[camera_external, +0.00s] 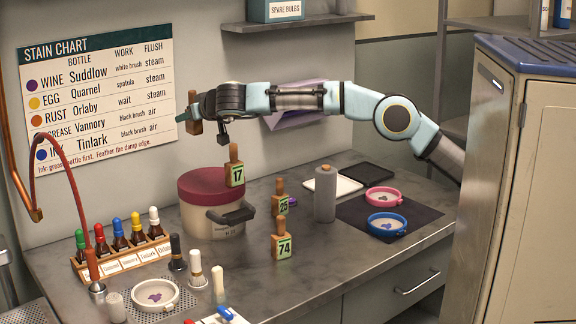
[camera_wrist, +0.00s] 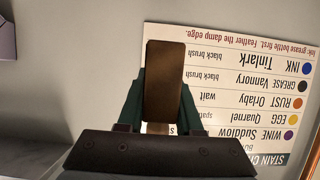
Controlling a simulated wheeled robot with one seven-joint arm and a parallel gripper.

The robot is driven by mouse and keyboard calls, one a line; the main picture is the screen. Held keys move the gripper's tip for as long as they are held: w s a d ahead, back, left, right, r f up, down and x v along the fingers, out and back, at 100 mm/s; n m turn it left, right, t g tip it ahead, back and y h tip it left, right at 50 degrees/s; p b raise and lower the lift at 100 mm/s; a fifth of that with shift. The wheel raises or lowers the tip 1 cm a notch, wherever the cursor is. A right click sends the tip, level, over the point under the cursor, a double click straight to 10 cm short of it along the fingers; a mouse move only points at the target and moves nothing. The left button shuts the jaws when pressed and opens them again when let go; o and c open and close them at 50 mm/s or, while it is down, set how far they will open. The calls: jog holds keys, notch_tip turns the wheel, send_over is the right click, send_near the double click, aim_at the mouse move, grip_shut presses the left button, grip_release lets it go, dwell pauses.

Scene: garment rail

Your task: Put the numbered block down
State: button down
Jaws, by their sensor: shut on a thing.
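My gripper (camera_external: 190,117) is raised at the left, in front of the wall chart and above the counter. It is shut on a plain brown block (camera_external: 195,127), clear of any surface. In the wrist view the brown block (camera_wrist: 164,80) sits upright between my two green fingers (camera_wrist: 160,105); no number shows on its visible side. Three wooden blocks with green labels stand apart from it: block 17 (camera_external: 235,175) at the right edge of the pot's red lid, block 25 (camera_external: 280,206) on the counter, and block 74 (camera_external: 282,247) nearer the front.
A red-lidded pot (camera_external: 205,218) stands below my arm. A dropper-bottle rack (camera_external: 125,260) is at left, a grey cylinder (camera_external: 325,195) and two ringed dishes (camera_external: 387,224) at right. Bare counter (camera_external: 345,255) lies at front right. The stain chart (camera_external: 95,90) hangs behind.

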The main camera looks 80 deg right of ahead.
aim_at(193, 180)
notch_tip(193, 180, down, 13)
jog(key=shift+f+b, duration=0.15)
jog(key=shift+b, duration=0.85)
jog(key=shift+f, duration=0.15)
jog(key=c, duration=0.6)
grip_release()
jog(key=shift+s+a+r, duration=0.1)
jog(key=shift+s+r, duration=0.05)
jog(key=shift+r, duration=0.05)
jog(key=b+v, duration=0.1)
jog(key=v, duration=1)
jog(key=shift+s+a+b, duration=0.25)
jog(key=shift+s+b, duration=0.05)
